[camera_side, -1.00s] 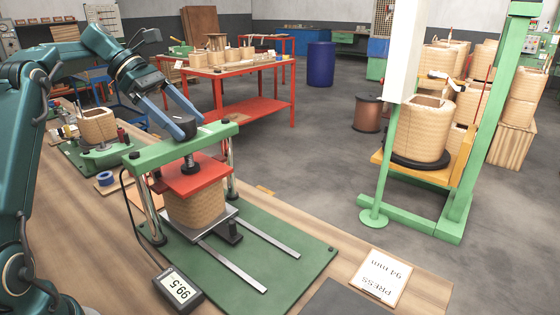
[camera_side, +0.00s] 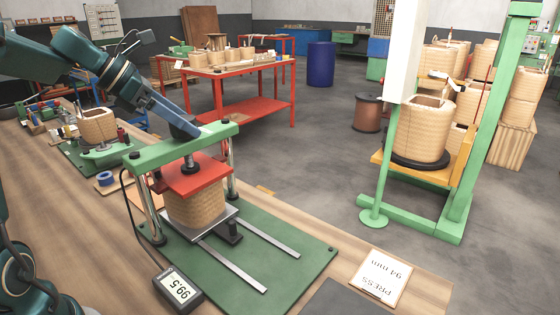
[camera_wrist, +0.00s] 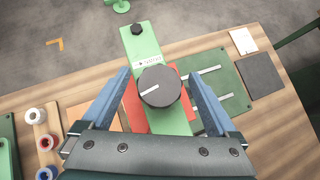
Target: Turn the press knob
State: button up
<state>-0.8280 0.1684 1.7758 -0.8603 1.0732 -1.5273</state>
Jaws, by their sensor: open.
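The press is a green frame (camera_side: 150,150) with a red plate (camera_side: 190,178) over a wound coil (camera_side: 195,208). The dark round press knob (camera_wrist: 159,86) with a white mark sits on top of the green crossbar. My gripper (camera_wrist: 158,80) is open, one blue finger on each side of the knob, apart from it in the wrist view. The display (camera_side: 178,287) reads 99.5. A card (camera_side: 381,276) reads "PRESS 94 mm".
A smaller green fixture with a coil (camera_side: 98,125) stands behind the press on the wooden bench. A green stand with a large coil (camera_side: 415,130) is on the floor at the right. Spools (camera_wrist: 38,116) show at the left in the wrist view.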

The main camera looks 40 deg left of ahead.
jog(key=shift+d+n+y, duration=0.1)
jog(key=shift+n+y, duration=0.3)
jog(key=shift+n, duration=0.1)
jog(key=v, duration=0.5)
jog(key=s+d+m+g+h, duration=0.15)
jog(key=s+d+m, duration=0.25)
jog(key=d+m, duration=0.8)
jog(key=s+d+f+m+y, duration=0.2)
jog(key=s+f+m, duration=0.2)
jog(key=m, duration=0.4)
jog(key=s+d+f+m+g+y, duration=0.1)
jog(key=s+d+f+m+y, duration=0.1)
jog(key=s+f+m, duration=0.3)
jog(key=shift+s+d+f+m, duration=0.25)
jog(key=shift+s+d+m, duration=0.5)
jog(key=shift+m, duration=1.55)
